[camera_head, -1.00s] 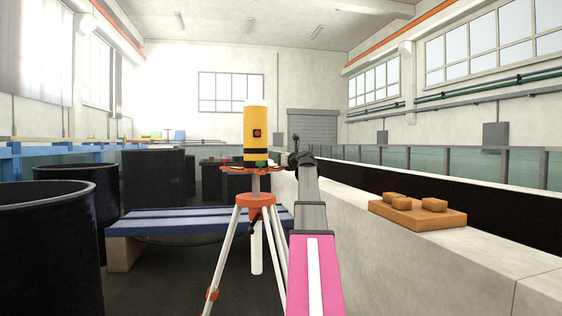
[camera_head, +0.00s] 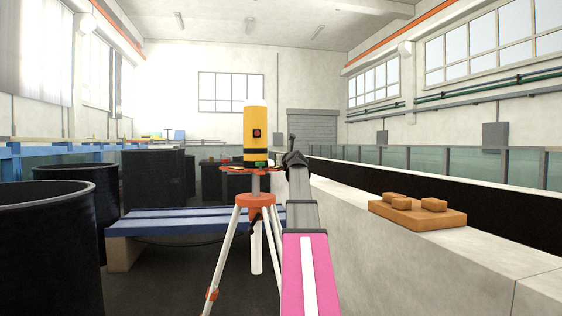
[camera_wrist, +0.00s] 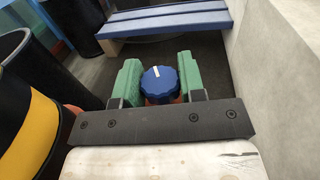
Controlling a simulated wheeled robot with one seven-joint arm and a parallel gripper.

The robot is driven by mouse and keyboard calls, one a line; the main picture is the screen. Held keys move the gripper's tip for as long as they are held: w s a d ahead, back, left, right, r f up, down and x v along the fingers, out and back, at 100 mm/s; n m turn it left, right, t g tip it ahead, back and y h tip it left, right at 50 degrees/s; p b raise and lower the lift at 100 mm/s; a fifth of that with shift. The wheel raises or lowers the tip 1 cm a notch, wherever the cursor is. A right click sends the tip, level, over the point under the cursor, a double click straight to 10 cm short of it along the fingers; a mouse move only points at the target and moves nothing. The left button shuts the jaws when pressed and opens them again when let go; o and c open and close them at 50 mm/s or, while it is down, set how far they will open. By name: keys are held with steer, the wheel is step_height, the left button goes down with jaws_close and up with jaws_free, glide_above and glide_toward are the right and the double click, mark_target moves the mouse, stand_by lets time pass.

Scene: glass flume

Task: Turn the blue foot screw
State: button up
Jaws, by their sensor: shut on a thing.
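The blue foot screw (camera_wrist: 160,84) is a ribbed knob with a white mark on top that points up and slightly left in the wrist view. My gripper (camera_wrist: 159,76) has its two green fingers on either side of the knob and is shut on it. The yellow instrument (camera_head: 255,130) stands upright on an orange base (camera_head: 237,169) on a white-legged tripod (camera_head: 227,247). Its yellow and black body (camera_wrist: 40,125) also fills the left of the wrist view. In the head view the blue screw is hidden, with my green fingertips (camera_head: 262,164) at the instrument's lower right.
A blue slatted bench (camera_head: 165,222) stands behind the tripod. Black tanks (camera_head: 50,240) are at the left. A pale wall ledge (camera_head: 470,258) runs along the right, bearing a wooden board (camera_head: 455,217) with several small blocks.

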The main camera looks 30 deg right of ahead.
steer(key=o, duration=0.9)
steer(key=shift+o, duration=0.2)
steer(key=shift+s, duration=0.15)
steer(key=s+a, duration=0.1)
steer(key=s, duration=0.9)
steer(key=shift+s, duration=0.25)
